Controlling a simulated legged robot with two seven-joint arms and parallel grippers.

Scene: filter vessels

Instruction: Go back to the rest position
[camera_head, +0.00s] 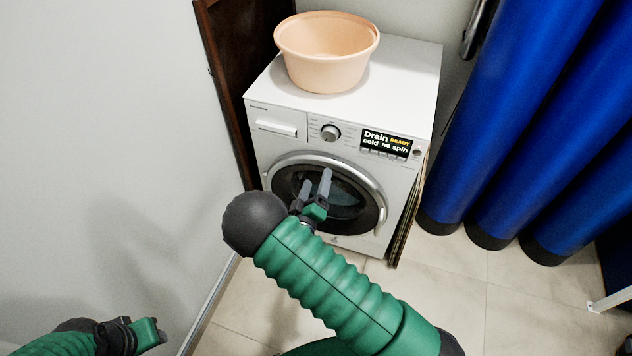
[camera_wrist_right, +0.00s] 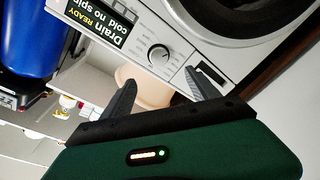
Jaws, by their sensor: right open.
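My right gripper (camera_head: 316,190) is in front of the washing machine's round door in the head view, open with nothing between its fingers. Its two grey fingers stand apart in the right wrist view (camera_wrist_right: 158,98). The white washing machine (camera_head: 405,92) has its door (camera_head: 345,200) looking shut; its display reads "Drain READY cold no spin". My left gripper (camera_head: 148,335) is at the lower left of the head view, near the wall; its fingers are not clear enough to tell their state.
A peach basin (camera_head: 325,62) stands on top of the machine. Large blue cylinders (camera_head: 530,110) stand to the right. A grey wall (camera_head: 110,130) is on the left, with a dark brown panel (camera_head: 225,70) beside the machine. Tiled floor (camera_head: 450,300) is open at the lower right.

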